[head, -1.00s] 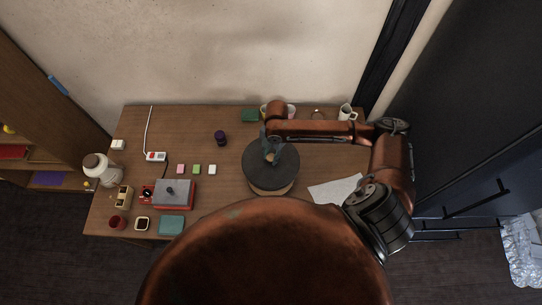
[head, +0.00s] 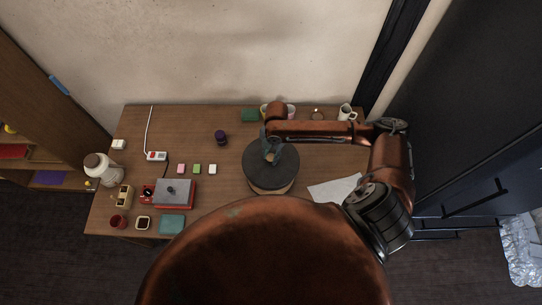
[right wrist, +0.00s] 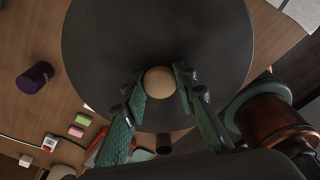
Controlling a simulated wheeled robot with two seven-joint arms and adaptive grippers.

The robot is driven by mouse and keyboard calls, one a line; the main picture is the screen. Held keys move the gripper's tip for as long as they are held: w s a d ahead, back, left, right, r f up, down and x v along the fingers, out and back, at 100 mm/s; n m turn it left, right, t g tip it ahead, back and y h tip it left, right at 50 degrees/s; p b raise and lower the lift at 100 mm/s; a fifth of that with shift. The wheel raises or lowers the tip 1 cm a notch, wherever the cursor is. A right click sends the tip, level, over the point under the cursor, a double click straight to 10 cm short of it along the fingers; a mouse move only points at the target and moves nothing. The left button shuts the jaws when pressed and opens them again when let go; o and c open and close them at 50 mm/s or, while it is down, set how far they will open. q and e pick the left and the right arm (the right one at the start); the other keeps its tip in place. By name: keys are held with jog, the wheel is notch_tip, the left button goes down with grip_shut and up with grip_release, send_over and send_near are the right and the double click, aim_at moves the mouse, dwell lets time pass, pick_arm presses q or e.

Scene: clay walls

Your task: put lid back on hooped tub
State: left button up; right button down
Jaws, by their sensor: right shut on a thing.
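A round dark grey lid (head: 283,168) with a pale round knob (right wrist: 158,82) covers the top of the hooped tub (head: 270,191). The tub's light wooden side shows only as a strip under the lid's near edge. In the head view I cannot tell whether the lid is fully seated or slightly above the rim. My right gripper (head: 269,156) is shut on the lid's knob from above. In the right wrist view, its green fingers (right wrist: 160,88) stand on either side of the knob, over the dark lid. My left gripper is not in view.
The wooden table (head: 232,195) holds a purple cylinder (head: 220,137), small coloured blocks (head: 197,169), a red-and-grey box (head: 178,194) and a teal block (head: 172,224) left of the tub. White paper (head: 334,189) lies to the right. Cups (head: 346,112) stand at the back.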

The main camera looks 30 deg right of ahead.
jog(key=shift+p, duration=0.45)
dwell(0.6)
jog(key=c, duration=1.5)
grip_release()
jog(key=shift+o, duration=0.6)
jog(key=o, duration=0.4)
jog(key=shift+r+p, duration=3.5)
jog(key=shift+p, duration=0.4)
